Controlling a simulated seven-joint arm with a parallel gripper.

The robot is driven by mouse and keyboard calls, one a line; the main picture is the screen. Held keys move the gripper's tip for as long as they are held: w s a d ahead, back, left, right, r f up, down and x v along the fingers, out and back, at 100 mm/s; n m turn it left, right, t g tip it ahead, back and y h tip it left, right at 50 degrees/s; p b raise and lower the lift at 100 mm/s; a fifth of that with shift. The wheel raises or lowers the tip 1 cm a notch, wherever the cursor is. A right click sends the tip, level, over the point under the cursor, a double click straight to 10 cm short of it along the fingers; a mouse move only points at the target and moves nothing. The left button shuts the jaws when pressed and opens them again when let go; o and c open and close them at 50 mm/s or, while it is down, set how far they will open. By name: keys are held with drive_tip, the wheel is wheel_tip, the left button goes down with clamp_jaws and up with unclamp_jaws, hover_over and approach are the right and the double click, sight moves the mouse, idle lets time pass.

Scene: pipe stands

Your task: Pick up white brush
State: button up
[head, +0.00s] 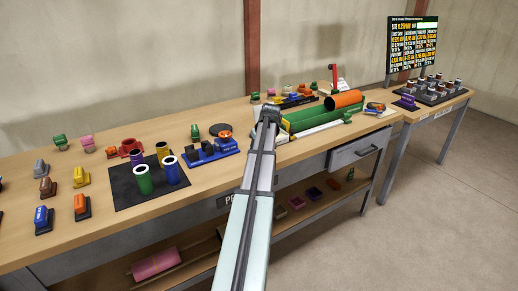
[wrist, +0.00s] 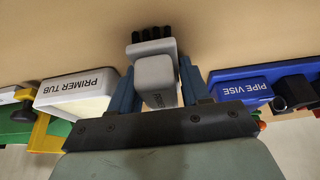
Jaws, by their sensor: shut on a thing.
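The white brush (wrist: 155,72) shows in the wrist view as a light grey-white block with several black bristle tufts at its far end. My gripper (wrist: 160,82) has one blue finger on each side of the brush and is shut on it. In the head view my gripper (head: 270,110) is over the back part of the workbench, and the arm hides the brush there. I cannot tell whether the brush touches the bench.
In the wrist view the white primer tub (wrist: 78,92) is close on the left and the blue pipe vise (wrist: 240,84) close on the right. The head view shows the pipe vise (head: 208,152), a dark mat (head: 125,190) with upright pipes, and a green trough (head: 315,118) holding an orange pipe.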

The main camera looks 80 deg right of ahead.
drive_tip(key=shift+c, duration=0.9)
wheel_tip(320, 180, up, 10)
drive_tip(key=o, duration=0.6)
drive_tip(key=shift+c, duration=0.2)
drive_tip(key=c, duration=0.4)
drive_tip(key=shift+f, duration=4.75)
drive_tip(key=o, duration=1)
